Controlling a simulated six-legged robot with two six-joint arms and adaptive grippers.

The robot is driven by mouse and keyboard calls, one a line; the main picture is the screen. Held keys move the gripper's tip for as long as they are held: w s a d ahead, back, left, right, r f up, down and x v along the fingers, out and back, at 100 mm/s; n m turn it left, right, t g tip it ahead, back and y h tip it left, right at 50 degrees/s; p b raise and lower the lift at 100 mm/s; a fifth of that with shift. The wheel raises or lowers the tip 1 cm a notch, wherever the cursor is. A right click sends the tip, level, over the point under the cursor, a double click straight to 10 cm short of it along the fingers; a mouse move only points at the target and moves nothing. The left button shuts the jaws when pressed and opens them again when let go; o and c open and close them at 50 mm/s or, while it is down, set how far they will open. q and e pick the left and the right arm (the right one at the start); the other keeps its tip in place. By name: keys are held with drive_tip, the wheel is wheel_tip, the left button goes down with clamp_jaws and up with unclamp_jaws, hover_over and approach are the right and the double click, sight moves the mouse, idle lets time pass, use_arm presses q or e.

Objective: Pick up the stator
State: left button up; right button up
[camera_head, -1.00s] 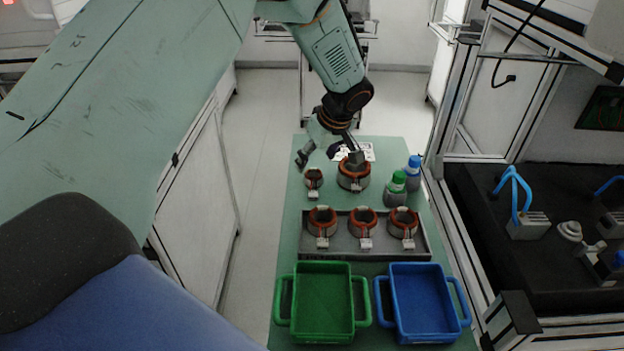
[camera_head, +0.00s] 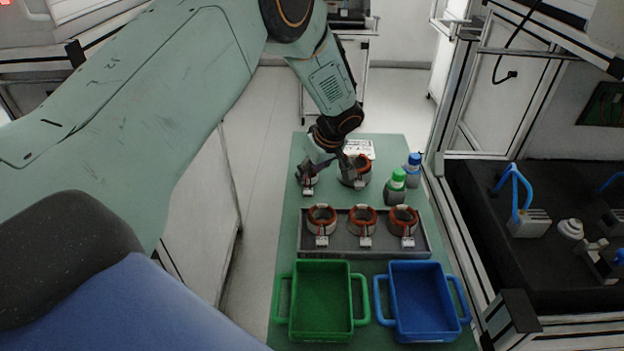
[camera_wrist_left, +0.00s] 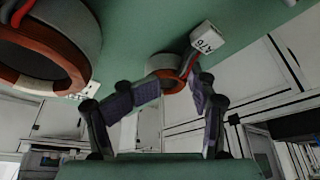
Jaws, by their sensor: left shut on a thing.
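A small stator (camera_head: 309,182) with a white connector stands on the green table, left of a larger stator (camera_head: 362,172). My left gripper (camera_head: 313,171) is lowered over it and partly covers it in the head view. In the left wrist view the small stator (camera_wrist_left: 165,72) shows its copper-red ring, a red wire and a marked white connector. There my left gripper (camera_wrist_left: 170,92) has its two dark finger pads at either side of it, shut on it. It seems to be still at table level. My right gripper is in neither view.
A grey tray (camera_head: 341,247) holds three stators. A green bin (camera_head: 350,337) and a blue bin (camera_head: 432,336) stand in front. A green-capped bottle (camera_head: 396,180) and a blue-capped bottle (camera_head: 413,162) stand on the right. The larger stator is close to my gripper.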

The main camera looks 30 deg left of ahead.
use_arm(q)
drive_tip(key=shift+s+a, duration=0.15)
drive_tip(key=shift+c, duration=1.5)
drive_tip(key=shift+d+r, duration=0.15)
drive_tip(key=shift+d, duration=0.4)
drive_tip(key=c, duration=0.3)
drive_tip(key=shift+w+a, duration=0.1)
drive_tip(key=shift+w, duration=0.1)
drive_tip(key=c, duration=0.3)
drive_tip(key=shift+s+a, duration=0.2)
drive_tip(key=shift+a, duration=0.05)
clamp_jaws()
drive_tip(key=shift+w+d, duration=0.15)
drive_tip(key=shift+d, duration=0.05)
